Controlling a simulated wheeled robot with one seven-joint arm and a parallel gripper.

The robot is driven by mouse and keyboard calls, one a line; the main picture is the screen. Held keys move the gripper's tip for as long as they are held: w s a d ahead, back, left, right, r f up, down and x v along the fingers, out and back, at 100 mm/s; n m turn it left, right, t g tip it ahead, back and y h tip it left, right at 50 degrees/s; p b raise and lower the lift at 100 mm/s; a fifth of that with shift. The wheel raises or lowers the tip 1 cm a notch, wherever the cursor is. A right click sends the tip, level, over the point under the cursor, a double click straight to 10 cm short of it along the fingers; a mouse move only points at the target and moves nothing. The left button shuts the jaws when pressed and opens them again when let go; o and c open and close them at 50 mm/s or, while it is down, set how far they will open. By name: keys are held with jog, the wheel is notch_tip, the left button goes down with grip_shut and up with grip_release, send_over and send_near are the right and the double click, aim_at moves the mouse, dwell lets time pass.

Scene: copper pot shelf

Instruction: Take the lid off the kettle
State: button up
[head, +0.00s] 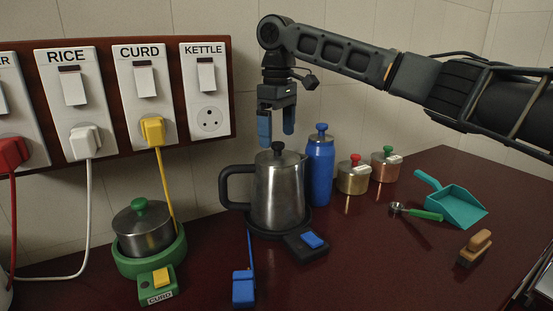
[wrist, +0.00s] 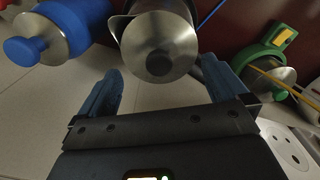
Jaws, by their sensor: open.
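The steel kettle (head: 277,190) stands upright on its dark base (head: 262,232), with a black handle on its left side. Its lid (head: 278,158) is on top, with a black knob (head: 278,147). My gripper (head: 276,138) is open and empty, pointing down just above and slightly behind the knob in the head view. In the wrist view, the kettle (wrist: 132,38) and its lid (wrist: 160,46) lie beyond the two blue fingers of my gripper (wrist: 165,90). The knob (wrist: 160,62) appears between the finger directions, apart from both fingers.
A blue bottle (head: 320,170) stands close right of the kettle. Two small copper pots (head: 353,179) (head: 385,168) are farther right. A green-based curd pot (head: 143,232) is at left. The socket panel (head: 233,105) is on the wall behind. A teal dustpan (head: 458,207) lies at right.

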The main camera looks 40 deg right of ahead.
aim_at(278, 143)
jog(key=shift+f, duration=2.15)
